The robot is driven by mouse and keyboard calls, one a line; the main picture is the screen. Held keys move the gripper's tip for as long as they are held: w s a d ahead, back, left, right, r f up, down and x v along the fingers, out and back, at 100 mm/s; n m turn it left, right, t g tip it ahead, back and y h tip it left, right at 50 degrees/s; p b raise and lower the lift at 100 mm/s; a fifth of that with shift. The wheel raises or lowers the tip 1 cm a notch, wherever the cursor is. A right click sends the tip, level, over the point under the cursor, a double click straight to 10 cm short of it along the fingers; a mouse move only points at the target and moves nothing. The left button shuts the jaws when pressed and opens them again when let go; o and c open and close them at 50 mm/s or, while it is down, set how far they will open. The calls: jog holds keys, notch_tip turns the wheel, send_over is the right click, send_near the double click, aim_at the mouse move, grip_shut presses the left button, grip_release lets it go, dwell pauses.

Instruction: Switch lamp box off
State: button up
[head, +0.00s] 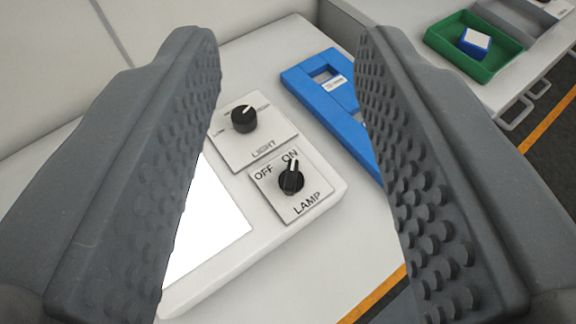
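The lamp box (322,208) is a pale panel box on a white counter, seen between my fingers. Its LAMP switch (291,181) is a black knob on a square plate marked OFF and ON; the white pointer is toward ON. Behind it sits a LIGHT dial (244,119), a black round knob on its own plate. A bright white lit panel (208,225) lies at the left, partly hidden by the left finger. My gripper (284,50) is open and empty, its two dark studded fingers wide apart on either side of the knobs, touching neither.
A blue tray-like frame (318,72) with a label lies right of the box, partly behind the right finger. A green bin (441,40) holding a small blue-and-white box (475,42) stands at upper right. A pale wall (60,60) rises at left. Orange floor lines (549,121) show at right.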

jog(key=w+f+g+p, duration=0.4)
jog(key=w+g+p, duration=0.1)
jog(key=w+p, duration=0.55)
jog(key=m+g+p, duration=0.2)
jog(key=g+p, duration=0.8)
jog(key=p, duration=0.7)
send_over(292, 174)
notch_tip(292, 174, down, 12)
notch_tip(292, 174, down, 13)
jog(key=shift+p, duration=0.35)
jog(key=shift+c, duration=0.3)
